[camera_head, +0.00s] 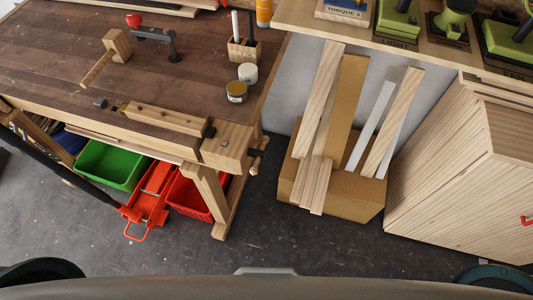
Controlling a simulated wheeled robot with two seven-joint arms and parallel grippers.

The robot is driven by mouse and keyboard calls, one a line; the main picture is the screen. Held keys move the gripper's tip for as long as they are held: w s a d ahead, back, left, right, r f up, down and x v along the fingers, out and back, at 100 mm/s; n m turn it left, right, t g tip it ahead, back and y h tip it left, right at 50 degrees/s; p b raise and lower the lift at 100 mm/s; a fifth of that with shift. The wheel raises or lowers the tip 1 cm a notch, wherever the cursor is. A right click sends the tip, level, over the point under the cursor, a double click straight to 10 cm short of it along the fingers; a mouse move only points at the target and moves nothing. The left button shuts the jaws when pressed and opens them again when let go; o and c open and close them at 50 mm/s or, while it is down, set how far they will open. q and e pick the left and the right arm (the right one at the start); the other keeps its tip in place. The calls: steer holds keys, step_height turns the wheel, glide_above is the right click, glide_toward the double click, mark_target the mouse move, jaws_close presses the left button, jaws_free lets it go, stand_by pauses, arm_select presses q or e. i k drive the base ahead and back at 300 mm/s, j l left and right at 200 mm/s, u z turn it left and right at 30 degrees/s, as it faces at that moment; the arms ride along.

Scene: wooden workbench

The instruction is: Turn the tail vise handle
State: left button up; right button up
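The tail vise (228,147) is a pale wooden block at the right front corner of the brown workbench (75,50). Its handle (264,143) is a short wooden bar on the block's right side, at a dark screw end. The bar looks slanted in the picture, and part of it is hard to make out at this size. Neither of my grippers shows in the head view, and nothing is seen touching the handle.
Right of the vise, a cardboard box (345,198) holds several boards. A pale wooden cabinet (440,170) stands farther right. Under the bench are a green bin (105,165), a red bin (188,200) and a red floor jack (150,195). Grey floor in front is clear.

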mark_target(259, 154)
steer(key=l+u, duration=0.1)
steer(key=l, duration=0.35)
steer(key=l+u, duration=0.1)
steer(key=l, duration=0.4)
steer(key=k+l+u, duration=0.1)
steer(key=l, duration=0.35)
steer(key=k+l+u, duration=0.1)
steer(key=l, duration=0.35)
steer(key=l+u, duration=0.1)
steer(key=l, duration=0.35)
steer(key=k+l+u, duration=0.1)
steer(key=l, duration=0.35)
steer(key=k+l+u, duration=0.1)
steer(key=l, duration=0.3)
steer(key=k+l+u, duration=0.1)
steer(key=l, duration=0.35)
steer(key=k, duration=0.1)
